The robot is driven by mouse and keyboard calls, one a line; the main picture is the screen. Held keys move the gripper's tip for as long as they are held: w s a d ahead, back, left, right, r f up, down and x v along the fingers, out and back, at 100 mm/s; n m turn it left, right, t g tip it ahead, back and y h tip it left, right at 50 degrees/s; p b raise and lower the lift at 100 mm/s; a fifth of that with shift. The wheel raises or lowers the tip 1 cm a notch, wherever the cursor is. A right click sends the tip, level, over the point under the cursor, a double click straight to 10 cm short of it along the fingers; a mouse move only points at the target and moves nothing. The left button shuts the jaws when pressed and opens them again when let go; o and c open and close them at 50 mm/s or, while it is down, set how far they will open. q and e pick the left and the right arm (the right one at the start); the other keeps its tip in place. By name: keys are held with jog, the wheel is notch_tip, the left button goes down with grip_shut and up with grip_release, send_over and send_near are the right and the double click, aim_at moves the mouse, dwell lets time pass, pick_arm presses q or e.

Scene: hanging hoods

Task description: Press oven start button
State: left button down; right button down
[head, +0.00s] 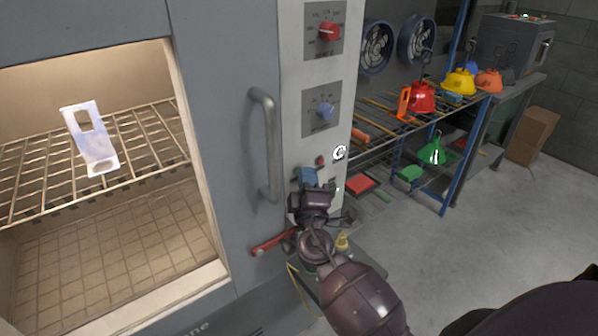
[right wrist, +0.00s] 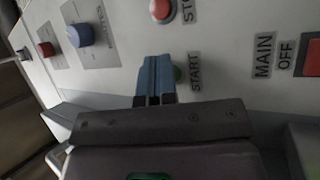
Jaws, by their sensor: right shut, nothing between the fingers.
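The oven's control panel (head: 300,75) is a light vertical strip right of the oven door. My right gripper (head: 307,175) is at the lower panel, its blue fingers shut and empty. In the right wrist view the shut fingers (right wrist: 155,75) point at the panel beside the word START. The green start button (right wrist: 180,75) shows at the fingers' right edge, partly hidden by them. I cannot tell whether the fingers touch it. The red stop button (right wrist: 162,10) sits above it, and also shows in the head view (head: 320,160). My left gripper is not in view.
A vertical door handle (head: 268,145) stands out left of the panel. A red knob (head: 328,31) and a blue knob (head: 325,110) are higher up. A red main switch (right wrist: 313,57) is near the fingers.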

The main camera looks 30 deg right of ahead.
jog(key=shift+s, duration=0.1)
dwell(0.3)
jog(key=shift+s, duration=0.65)
jog(key=shift+s, duration=0.1)
jog(key=s, duration=0.3)
jog(key=s+b, duration=0.1)
jog(key=shift+s+d, duration=0.25)
jog(key=shift+s, duration=0.15)
jog(key=shift+f, duration=0.1)
dwell(0.6)
